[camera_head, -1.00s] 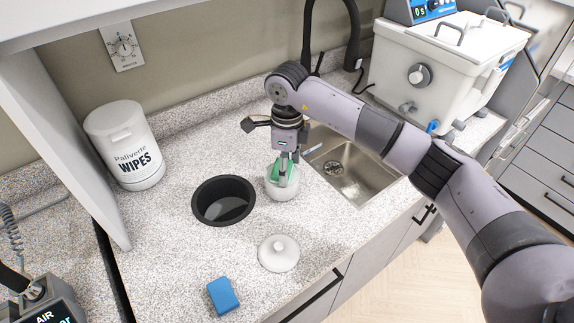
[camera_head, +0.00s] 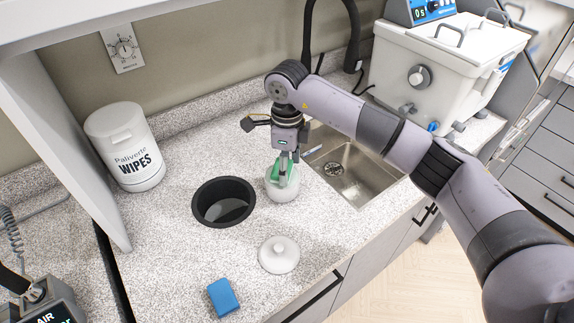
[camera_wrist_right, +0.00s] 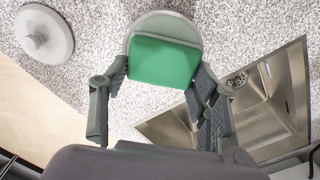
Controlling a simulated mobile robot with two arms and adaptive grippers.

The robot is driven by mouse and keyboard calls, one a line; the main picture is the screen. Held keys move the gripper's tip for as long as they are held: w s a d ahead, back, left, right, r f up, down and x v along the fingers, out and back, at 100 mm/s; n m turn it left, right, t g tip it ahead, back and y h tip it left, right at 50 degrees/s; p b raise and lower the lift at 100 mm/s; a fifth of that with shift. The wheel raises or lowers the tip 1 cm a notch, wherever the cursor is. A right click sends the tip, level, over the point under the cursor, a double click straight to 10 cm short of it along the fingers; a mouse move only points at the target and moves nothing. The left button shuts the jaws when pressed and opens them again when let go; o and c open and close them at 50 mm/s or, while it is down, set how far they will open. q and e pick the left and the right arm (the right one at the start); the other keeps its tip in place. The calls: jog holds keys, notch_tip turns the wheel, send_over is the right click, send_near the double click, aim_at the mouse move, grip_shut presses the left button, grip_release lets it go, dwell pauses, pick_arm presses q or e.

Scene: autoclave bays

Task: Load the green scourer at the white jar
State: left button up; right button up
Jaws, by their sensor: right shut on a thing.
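The green scourer (camera_head: 280,178) is between the fingers of my right gripper (camera_head: 285,163), which is shut on it. The gripper points down over the white jar (camera_head: 284,193), which stands open on the counter left of the sink. In the right wrist view the scourer (camera_wrist_right: 165,62) covers much of the mouth of the jar (camera_wrist_right: 163,20), with the fingers on either side. How deep the scourer sits in the jar I cannot tell. The white round lid (camera_head: 279,254) lies on the counter in front of the jar. My left gripper is not in view.
A black round bin opening (camera_head: 223,222) lies left of the jar. A blue sponge (camera_head: 223,296) lies near the front edge. A wipes tub (camera_head: 125,145) stands at the back left. The sink (camera_head: 362,185) and black tap (camera_head: 308,35) are to the right and behind.

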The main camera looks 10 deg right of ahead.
jog(key=shift+r+p, duration=1.25)
jog(key=shift+r, duration=1.85)
